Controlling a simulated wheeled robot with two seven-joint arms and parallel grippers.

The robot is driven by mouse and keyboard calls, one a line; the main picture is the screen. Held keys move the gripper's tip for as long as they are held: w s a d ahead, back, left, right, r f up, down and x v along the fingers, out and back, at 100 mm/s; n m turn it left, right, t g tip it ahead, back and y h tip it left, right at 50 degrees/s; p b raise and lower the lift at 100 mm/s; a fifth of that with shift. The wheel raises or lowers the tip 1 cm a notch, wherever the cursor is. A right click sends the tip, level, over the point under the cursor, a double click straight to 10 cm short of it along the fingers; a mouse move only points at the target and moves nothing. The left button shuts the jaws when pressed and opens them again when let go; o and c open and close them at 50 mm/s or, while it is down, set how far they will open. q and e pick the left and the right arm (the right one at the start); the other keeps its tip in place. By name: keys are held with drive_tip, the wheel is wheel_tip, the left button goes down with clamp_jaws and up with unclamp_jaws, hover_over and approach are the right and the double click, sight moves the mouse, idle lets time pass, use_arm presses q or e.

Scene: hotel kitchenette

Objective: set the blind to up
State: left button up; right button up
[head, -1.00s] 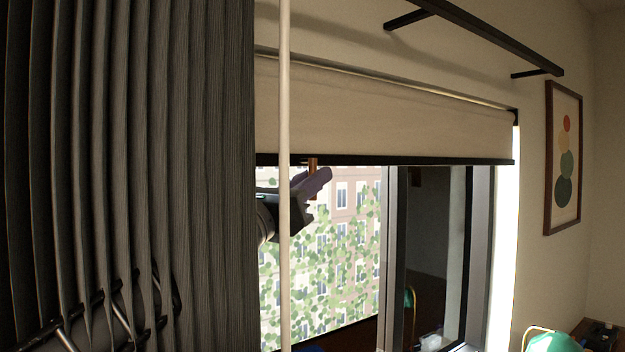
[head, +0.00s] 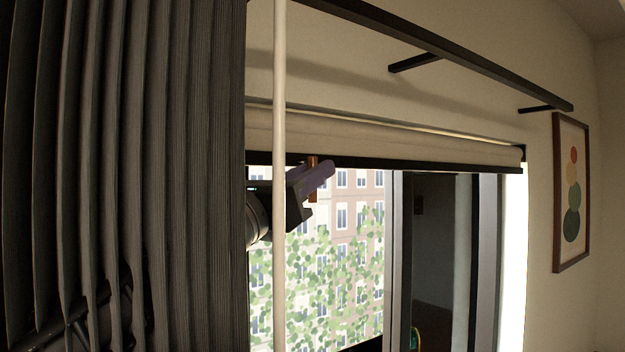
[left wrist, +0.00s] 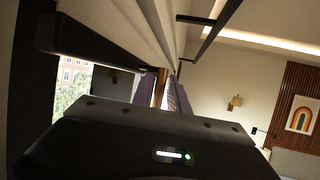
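The beige roller blind (head: 390,142) is rolled most of the way up, with a short strip of fabric showing above its dark bottom bar (head: 430,165). A copper-brown pull (head: 313,188) hangs from the bar. My left gripper (head: 318,178) reaches in from behind the curtain, its purple-grey fingers at the pull. In the left wrist view the pull (left wrist: 160,88) sits between the fingers (left wrist: 163,93), which look shut on it. The blind (left wrist: 120,22) and its bar (left wrist: 85,45) show above the gripper there. My right gripper is not in view.
A dark pleated curtain (head: 125,150) fills the left side and hides much of my left arm. A pale vertical rod (head: 279,220) stands in front of the window. A black curtain rail (head: 450,52) runs above. A framed picture (head: 571,190) hangs at right.

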use_arm(q)
drive_tip(key=shift+f, duration=0.15)
drive_tip(key=b+v, duration=0.3)
drive_tip(key=v, duration=0.4)
drive_tip(key=shift+s+a+b, duration=0.2)
drive_tip(key=shift+s+b, duration=0.05)
drive_tip(key=shift+b, duration=0.1)
drive_tip(key=shift+f, duration=0.15)
